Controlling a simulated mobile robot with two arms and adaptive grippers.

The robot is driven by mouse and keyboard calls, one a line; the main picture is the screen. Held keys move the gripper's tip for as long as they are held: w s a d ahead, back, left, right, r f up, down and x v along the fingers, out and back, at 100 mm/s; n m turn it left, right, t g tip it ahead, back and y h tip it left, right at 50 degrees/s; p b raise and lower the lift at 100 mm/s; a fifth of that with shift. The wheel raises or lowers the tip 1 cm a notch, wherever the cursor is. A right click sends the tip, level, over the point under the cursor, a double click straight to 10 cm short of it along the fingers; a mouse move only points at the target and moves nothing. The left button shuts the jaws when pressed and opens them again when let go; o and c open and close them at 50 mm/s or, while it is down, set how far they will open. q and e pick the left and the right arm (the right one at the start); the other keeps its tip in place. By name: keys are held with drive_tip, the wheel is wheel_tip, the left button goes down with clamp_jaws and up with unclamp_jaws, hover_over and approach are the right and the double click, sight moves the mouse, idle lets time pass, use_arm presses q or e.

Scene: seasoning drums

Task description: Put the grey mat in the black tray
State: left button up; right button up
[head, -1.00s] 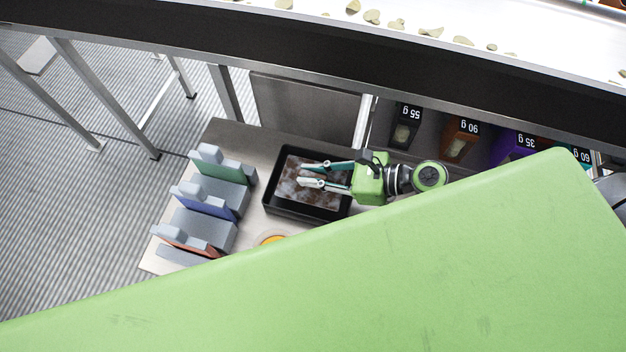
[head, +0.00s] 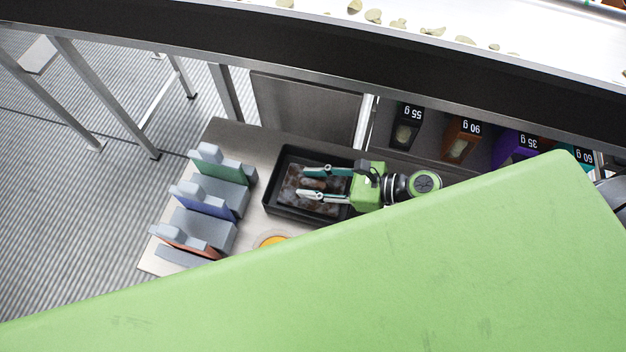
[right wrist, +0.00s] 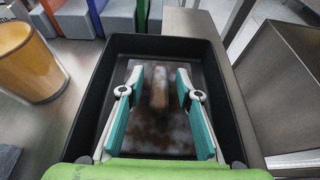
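The black tray (head: 270,201) stands on the grey work surface; its walls also show in the right wrist view (right wrist: 92,100). The grey mat (head: 291,187) looks mottled grey-brown and lies inside the tray, low between its walls. In the right wrist view the mat (right wrist: 155,138) shows blurred below and between the fingers, so its edges are hard to tell. The fingers hide part of the mat. My left gripper is not in view.
Grey holders with green, blue and red-brown plates (head: 205,208) stand left of the tray. An orange round container (head: 271,240) is close to the tray's front side. Labelled bins (head: 462,139) stand at the right under the white counter (head: 560,45).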

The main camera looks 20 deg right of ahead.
sight(343, 185)
drive_tip(key=shift+r, duration=0.15)
drive_tip(key=v, duration=0.7)
drive_tip(key=shift+s+d+r, duration=0.1)
drive_tip(key=shift+s+d, duration=0.05)
drive_tip(key=shift+d, duration=0.05)
